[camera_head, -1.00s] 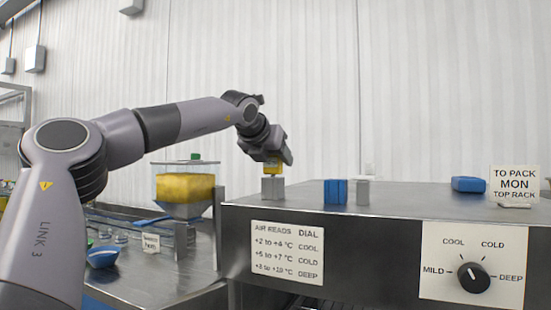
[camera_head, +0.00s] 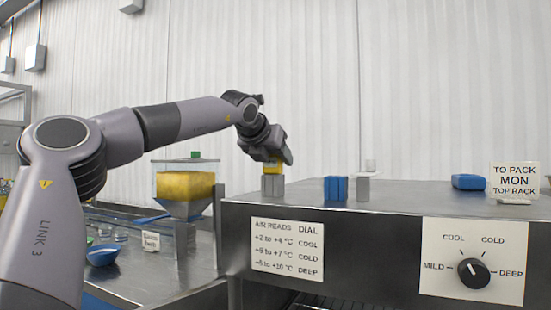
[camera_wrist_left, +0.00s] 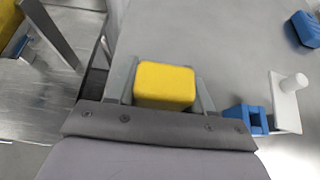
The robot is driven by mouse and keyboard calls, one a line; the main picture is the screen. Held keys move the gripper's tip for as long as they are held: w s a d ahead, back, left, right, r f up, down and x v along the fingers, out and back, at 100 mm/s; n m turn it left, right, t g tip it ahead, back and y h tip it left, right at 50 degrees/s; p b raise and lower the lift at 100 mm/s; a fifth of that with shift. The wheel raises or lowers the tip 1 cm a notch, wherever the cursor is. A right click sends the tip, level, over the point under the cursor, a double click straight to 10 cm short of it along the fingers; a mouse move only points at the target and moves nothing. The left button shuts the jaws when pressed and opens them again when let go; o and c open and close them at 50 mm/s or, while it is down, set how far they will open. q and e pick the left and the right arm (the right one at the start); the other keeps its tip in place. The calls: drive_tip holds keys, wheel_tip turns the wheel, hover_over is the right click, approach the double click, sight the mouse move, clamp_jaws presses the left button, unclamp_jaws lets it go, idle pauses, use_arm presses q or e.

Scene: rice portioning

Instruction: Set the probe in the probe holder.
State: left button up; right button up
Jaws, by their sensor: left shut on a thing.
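My left gripper (camera_head: 272,172) points down over the left end of the steel housing top. It is shut on a yellow block (camera_wrist_left: 165,85), which looks like the probe's handle; it also shows below the gripper in the head view (camera_head: 272,168). A grey piece (camera_head: 272,187) shows directly under the yellow; I cannot tell whether it is my fingertips or a separate block. A blue notched block (camera_wrist_left: 247,117), possibly the probe holder, stands to the right, apart from the yellow block; it also shows in the head view (camera_head: 336,189). The lower end of the probe is hidden. My right gripper is not in view.
A pale plate with a peg (camera_wrist_left: 290,100) stands beside the blue notched block. Another blue block (camera_head: 468,182) and a "TO PACK" sign (camera_head: 515,180) stand farther right. A hopper (camera_head: 185,186) and a blue bowl (camera_head: 102,256) are at left. The housing top between is clear.

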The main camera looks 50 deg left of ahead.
use_arm(q)
drive_tip(key=o, duration=1.5)
drive_tip(key=shift+f, duration=0.1)
wheel_tip(320, 180, up, 2)
drive_tip(key=shift+r+p, duration=0.15)
drive_tip(key=shift+p, duration=0.85)
wheel_tip(320, 180, up, 2)
drive_tip(key=shift+r+p, duration=0.15)
drive_tip(key=shift+p, duration=0.95)
wheel_tip(320, 180, up, 4)
drive_tip(key=p, duration=0.3)
drive_tip(key=shift+f, duration=0.2)
drive_tip(key=shift+f, duration=0.1)
